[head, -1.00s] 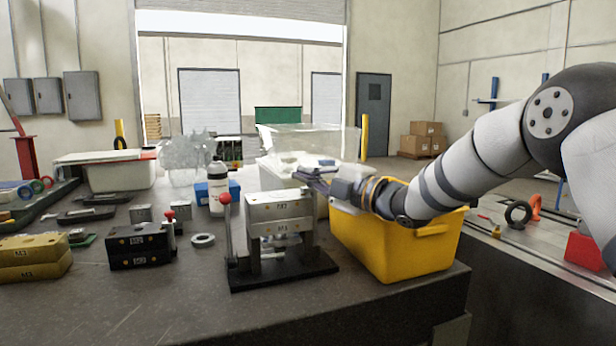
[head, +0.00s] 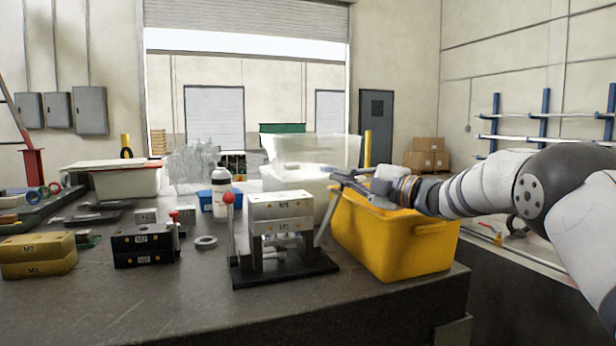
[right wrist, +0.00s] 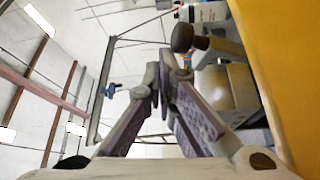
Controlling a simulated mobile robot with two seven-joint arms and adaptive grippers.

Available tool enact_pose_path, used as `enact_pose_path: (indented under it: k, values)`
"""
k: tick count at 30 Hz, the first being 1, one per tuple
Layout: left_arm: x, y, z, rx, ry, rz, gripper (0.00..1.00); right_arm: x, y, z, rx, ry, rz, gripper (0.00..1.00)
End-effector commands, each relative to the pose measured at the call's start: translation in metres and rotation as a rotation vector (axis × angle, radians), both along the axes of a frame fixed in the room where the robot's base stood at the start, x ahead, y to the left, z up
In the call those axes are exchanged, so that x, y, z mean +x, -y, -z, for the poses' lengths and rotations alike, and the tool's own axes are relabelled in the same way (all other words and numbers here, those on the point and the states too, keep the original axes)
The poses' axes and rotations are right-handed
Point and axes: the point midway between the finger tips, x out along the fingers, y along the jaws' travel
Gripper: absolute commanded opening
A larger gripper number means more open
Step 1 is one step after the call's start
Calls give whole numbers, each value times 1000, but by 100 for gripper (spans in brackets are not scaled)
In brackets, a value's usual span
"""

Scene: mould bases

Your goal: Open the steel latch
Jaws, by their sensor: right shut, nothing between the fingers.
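A steel mould block (head: 281,205) marked M1 on its lower plate sits on a black stand (head: 285,270) at the table's front. A red-knobbed lever (head: 229,200) stands upright at its left side. A pale slanted bar (head: 326,218) shows at its right side; I cannot tell whether it is the latch or part of my gripper. My left gripper is out of view.
The yellow bin (head: 400,245) stands close right of the stand. A clear tub (head: 310,150) and a white bottle (head: 222,185) are behind. A black block (head: 142,245) with another red-knobbed lever and gold blocks (head: 38,256) lie left. The front table edge is clear.

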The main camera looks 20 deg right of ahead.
Motion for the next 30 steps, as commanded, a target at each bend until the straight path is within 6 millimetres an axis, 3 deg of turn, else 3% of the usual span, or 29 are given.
enact_pose_path:
  k: [5,11,12,21,30]
  values:
    - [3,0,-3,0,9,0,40,0,1,-3,-1,-4,13,0]
    - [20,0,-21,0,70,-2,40,-5,-28,-38,-4,12,4,0]
    - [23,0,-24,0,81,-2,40,-16,-18,-31,1,6,8,0]
    - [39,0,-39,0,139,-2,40,-73,8,-8,0,6,5,0]
    - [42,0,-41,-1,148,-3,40,-89,16,3,-3,1,2,0]
